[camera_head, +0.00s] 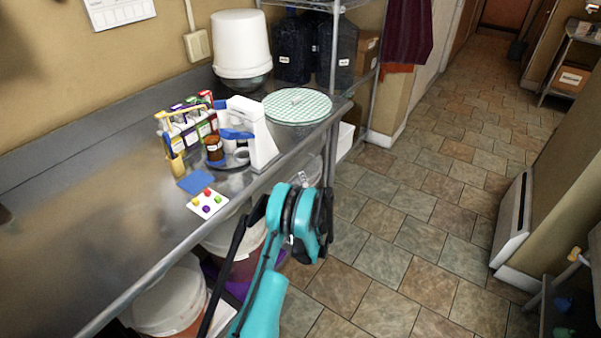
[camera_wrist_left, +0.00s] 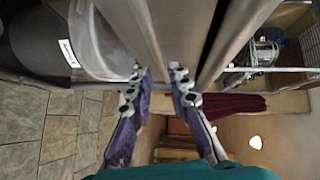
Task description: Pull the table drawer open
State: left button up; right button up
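The steel table (camera_head: 110,195) fills the left of the head view, and its front edge hides the drawer front there. In the left wrist view, which is turned on its side, a flat grey metal strip (camera_wrist_left: 140,25) runs below the table rim (camera_wrist_left: 235,30). It looks like the drawer front, but I cannot be sure. My left gripper (camera_head: 308,182) is at the table's front edge, near the far end. In the left wrist view its fingers (camera_wrist_left: 160,72) are apart, with the strip's end in the gap. I cannot tell whether they touch it. My right gripper is out of view.
The tiled floor (camera_head: 420,200) to the right is clear.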

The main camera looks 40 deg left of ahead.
aim_at(300, 171)
pick_arm(q)
jog(key=b+x, duration=0.2)
jog(key=x, duration=0.5)
jog(key=shift+s, duration=0.1)
grip_shut()
